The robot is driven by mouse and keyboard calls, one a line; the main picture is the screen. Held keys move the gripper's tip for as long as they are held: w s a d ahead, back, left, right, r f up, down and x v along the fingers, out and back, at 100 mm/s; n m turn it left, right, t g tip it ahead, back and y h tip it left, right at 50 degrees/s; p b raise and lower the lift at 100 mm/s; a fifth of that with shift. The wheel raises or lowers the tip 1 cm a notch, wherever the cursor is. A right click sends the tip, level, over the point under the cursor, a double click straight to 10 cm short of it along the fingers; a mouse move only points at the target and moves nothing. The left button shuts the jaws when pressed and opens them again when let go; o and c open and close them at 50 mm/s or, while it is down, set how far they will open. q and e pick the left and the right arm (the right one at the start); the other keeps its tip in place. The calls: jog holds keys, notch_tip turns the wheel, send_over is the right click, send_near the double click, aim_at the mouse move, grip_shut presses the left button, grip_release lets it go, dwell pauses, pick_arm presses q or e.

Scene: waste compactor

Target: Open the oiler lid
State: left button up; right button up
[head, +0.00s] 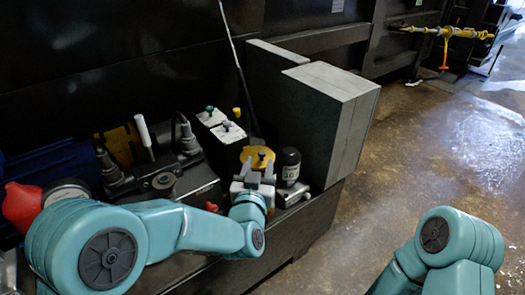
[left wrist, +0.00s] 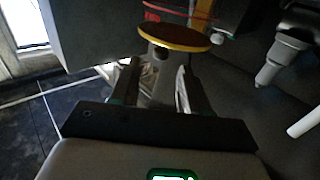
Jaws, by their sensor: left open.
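The oiler lid looks to be the round yellow disc (head: 262,153) on the machine's ledge, with a small dark knob on it. In the left wrist view the yellow disc (left wrist: 175,36) sits just beyond the fingertips, on a grey body. My left gripper (head: 257,174) is right in front of it, its fingers apart. In the left wrist view the open left gripper (left wrist: 158,80) has one finger on each side of the grey body below the disc. I cannot tell whether the fingers touch it. The lid seems shut. My right gripper is out of view; only part of its arm shows.
A dark labelled cylinder (head: 290,164) stands just right of the disc. White-topped boxes (head: 227,133) with knobs are to its left, and a white-handled lever (head: 145,135) is farther left. A large grey box (head: 335,100) rises behind at right. The floor (head: 430,160) at right is clear.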

aim_at(261, 155)
pick_arm(q)
jog(key=w, duration=0.5)
jog(key=w+d, duration=0.1)
jog(key=w, duration=0.1)
jog(key=shift+w+b, duration=0.35)
jog(key=shift+b, duration=0.05)
grip_shut()
